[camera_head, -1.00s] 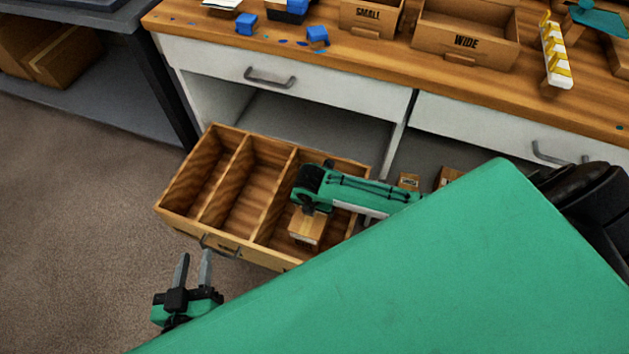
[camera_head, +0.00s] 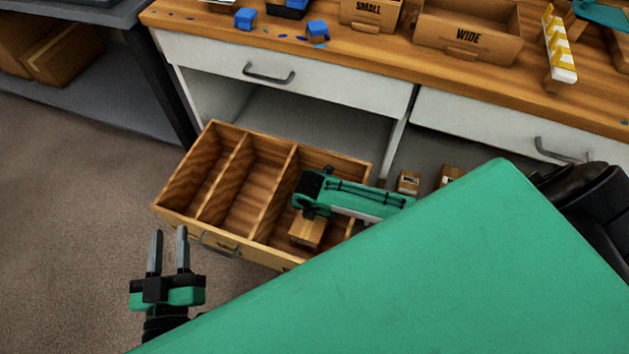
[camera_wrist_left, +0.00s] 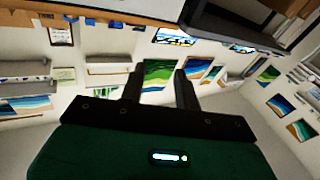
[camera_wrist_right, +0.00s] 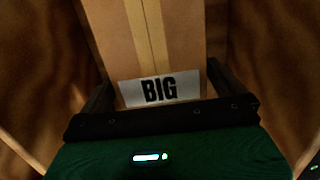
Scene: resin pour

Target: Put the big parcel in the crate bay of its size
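The big parcel (camera_head: 307,231), a brown taped box, is in the rightmost bay of the wooden crate (camera_head: 223,243). Its white BIG label shows in the right wrist view (camera_wrist_right: 160,90). My right gripper (camera_head: 308,212) reaches over that bay from the right, with one finger on each side of the parcel and seemingly against it. Whether the parcel touches the bay floor is hard to tell. The crate's left and middle bays are empty. My left gripper (camera_head: 169,252) is open and empty, left of the crate's front; its parted fingers show in the left wrist view (camera_wrist_left: 160,88).
Small parcels (camera_head: 408,182) lie right of the crate, partly behind my right arm. The workbench (camera_head: 330,50) behind holds a SMALL bin (camera_head: 370,14), a WIDE bin (camera_head: 467,38) and blue blocks (camera_head: 245,18). The floor left of the crate is clear.

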